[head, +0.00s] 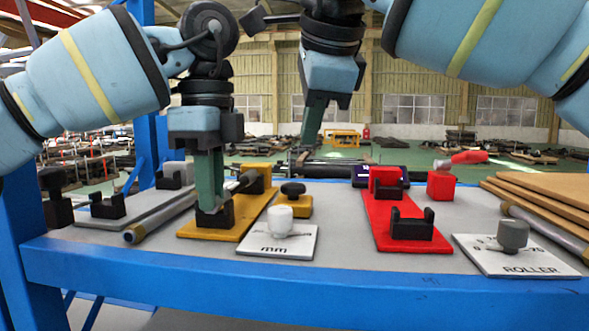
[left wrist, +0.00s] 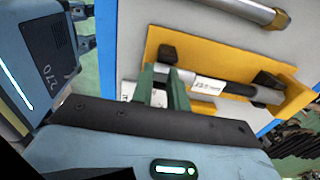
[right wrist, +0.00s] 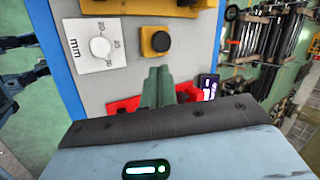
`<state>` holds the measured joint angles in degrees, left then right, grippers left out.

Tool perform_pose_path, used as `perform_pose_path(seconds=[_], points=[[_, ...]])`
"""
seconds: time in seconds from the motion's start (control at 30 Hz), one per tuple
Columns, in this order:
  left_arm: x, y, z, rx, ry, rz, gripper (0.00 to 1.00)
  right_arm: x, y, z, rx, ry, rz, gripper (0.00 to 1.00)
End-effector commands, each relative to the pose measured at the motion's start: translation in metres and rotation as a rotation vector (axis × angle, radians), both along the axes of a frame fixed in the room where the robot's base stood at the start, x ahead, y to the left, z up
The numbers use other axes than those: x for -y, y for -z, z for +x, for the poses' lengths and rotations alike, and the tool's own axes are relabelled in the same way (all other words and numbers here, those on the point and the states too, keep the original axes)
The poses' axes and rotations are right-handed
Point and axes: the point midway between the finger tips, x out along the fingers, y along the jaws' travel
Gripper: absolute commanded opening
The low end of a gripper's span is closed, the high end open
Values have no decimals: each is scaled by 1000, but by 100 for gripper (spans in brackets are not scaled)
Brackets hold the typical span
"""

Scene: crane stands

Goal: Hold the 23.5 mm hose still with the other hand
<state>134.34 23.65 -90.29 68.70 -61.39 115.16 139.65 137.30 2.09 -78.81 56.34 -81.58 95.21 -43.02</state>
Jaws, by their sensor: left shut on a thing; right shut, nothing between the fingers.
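A dark hose with a white label and metal ends (left wrist: 236,89) lies across the black cradles of the yellow stand (left wrist: 212,60). My right gripper (right wrist: 158,86) is shut and empty. In the head view it (head: 305,143) hangs in the air above the back of the table, between the yellow and red stands.
Another hose with a brass end (head: 135,236) lies on the table left of the yellow stand, near a grey stand (head: 130,205). A red stand (head: 388,231), an mm dial plate (head: 258,244), a ROLLER dial plate (head: 490,262) and brown boards (head: 545,188) fill the right side.

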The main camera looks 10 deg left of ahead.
Motion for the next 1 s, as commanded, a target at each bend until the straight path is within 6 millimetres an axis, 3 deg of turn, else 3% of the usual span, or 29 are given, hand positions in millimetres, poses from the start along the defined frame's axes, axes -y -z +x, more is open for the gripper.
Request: perform_pose_path(seconds=[0.6, 0.8, 1.0], points=[[0, -1, 0, 1, 0, 0, 0, -17, -28, -23, 356, -767, -757, 0], [0, -1, 0, 1, 0, 0, 0, -20, -34, -27, 398, -893, -906, 0], [0, -1, 0, 1, 0, 0, 0, -21, -36, -28, 408, -929, -948, 0]])
